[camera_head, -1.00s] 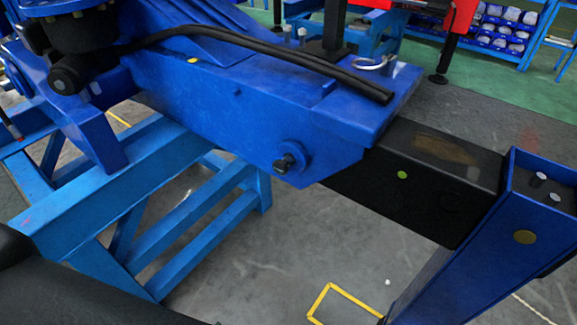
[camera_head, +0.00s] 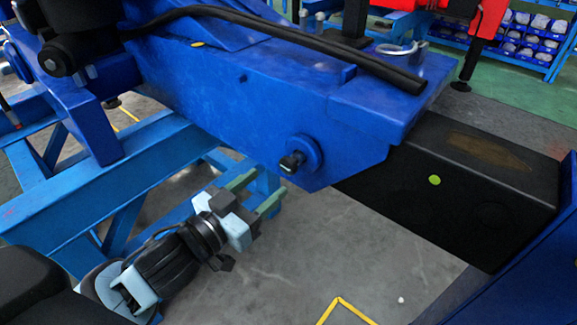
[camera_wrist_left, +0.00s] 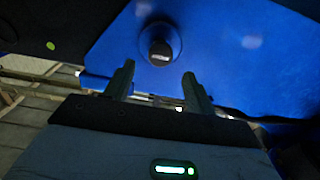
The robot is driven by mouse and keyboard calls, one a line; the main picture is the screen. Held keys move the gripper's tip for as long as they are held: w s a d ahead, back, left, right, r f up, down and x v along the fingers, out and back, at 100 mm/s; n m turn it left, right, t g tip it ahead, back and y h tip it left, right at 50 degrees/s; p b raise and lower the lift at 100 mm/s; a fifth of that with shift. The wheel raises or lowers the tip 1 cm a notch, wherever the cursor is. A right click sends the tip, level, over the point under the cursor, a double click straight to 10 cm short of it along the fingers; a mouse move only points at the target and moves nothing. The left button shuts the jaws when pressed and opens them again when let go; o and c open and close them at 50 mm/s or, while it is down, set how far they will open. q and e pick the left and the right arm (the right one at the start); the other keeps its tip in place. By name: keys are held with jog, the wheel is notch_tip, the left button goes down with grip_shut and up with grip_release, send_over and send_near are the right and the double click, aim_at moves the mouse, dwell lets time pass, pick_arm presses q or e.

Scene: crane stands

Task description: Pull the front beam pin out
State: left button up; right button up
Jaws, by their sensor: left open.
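The front beam pin (camera_head: 291,161) is a short black knob in a round blue boss on the side of the blue crane beam (camera_head: 240,105). It sits in its hole with its end sticking out. In the left wrist view the pin (camera_wrist_left: 161,46) is ahead of the fingers, near the middle of the gap. My left gripper (camera_head: 262,190) is open and empty, below and left of the pin in the head view, apart from it. In the left wrist view its two fingers (camera_wrist_left: 158,82) point toward the pin. My right gripper is not in view.
A black inner beam (camera_head: 450,185) comes out of the blue beam to the right, toward a blue upright (camera_head: 535,270). A light blue stand (camera_head: 110,190) is under the beam at left. A black hose (camera_head: 300,38) lies on top. Grey floor below is mostly free.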

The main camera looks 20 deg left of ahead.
aim_at(285, 168)
pick_arm(q)
jog(key=x, duration=0.6)
jog(key=shift+w+p, duration=0.1)
jog(key=shift+p, duration=0.25)
jog(key=shift+x, duration=0.8)
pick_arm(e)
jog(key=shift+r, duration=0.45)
pick_arm(q)
jog(key=shift+f, duration=0.1)
